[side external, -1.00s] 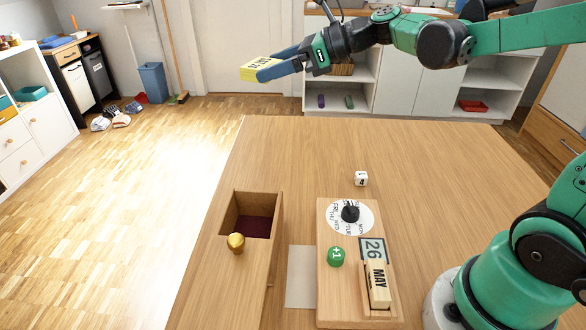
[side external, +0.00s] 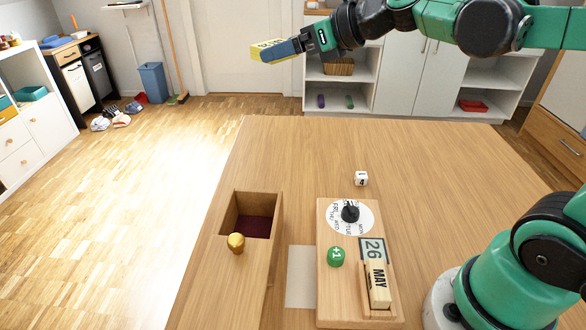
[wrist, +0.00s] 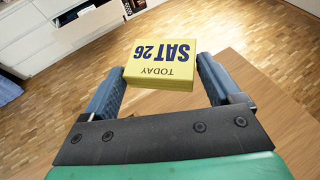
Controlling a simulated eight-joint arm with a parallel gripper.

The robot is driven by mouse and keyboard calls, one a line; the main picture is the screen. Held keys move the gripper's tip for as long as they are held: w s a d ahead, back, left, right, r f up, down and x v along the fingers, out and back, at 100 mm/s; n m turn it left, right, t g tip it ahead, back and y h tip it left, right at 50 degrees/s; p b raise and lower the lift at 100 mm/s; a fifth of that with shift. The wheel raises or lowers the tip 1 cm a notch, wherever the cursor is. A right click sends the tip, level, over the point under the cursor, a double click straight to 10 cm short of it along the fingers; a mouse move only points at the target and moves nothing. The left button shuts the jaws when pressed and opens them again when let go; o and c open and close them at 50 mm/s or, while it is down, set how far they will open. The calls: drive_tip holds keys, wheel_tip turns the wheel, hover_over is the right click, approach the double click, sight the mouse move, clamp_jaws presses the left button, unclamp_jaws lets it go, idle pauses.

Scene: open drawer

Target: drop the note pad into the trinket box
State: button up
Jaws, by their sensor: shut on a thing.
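The note pad (side external: 268,49) is a thick yellow block, held high above the far edge of the table. In the wrist view the note pad (wrist: 160,62) shows "TODAY SAT 26" upside down between the two blue fingers. My gripper (side external: 275,49) is shut on the note pad. The trinket box (side external: 276,213) is a wooden box with an open top and a dark red lining, standing on the table at the lower left. The pad is well above and beyond the box.
A wooden calendar board (side external: 336,290) with a dial, green "+1" button and MAY block lies right of the box. A grey sheet (side external: 300,276) lies between. The table's far half (side external: 310,145) is clear.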

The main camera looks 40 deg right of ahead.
drive_tip(key=s+a+f+n+g+y, duration=0.3)
drive_tip(key=a+f+n, duration=0.1)
drive_tip(key=f, duration=0.3)
drive_tip(key=s+a+f+n+g+y, duration=0.3)
drive_tip(key=s+a+f+n+y, duration=0.1)
drive_tip(key=f, duration=0.4)
drive_tip(key=shift+a+n, duration=0.3)
drive_tip(key=shift+a, duration=0.55)
drive_tip(key=o, duration=1.1)
drive_tip(key=shift+o, duration=0.2)
drive_tip(key=shift+d, duration=0.1)
drive_tip(key=v, duration=0.5)
drive_tip(key=shift+d, duration=0.25)
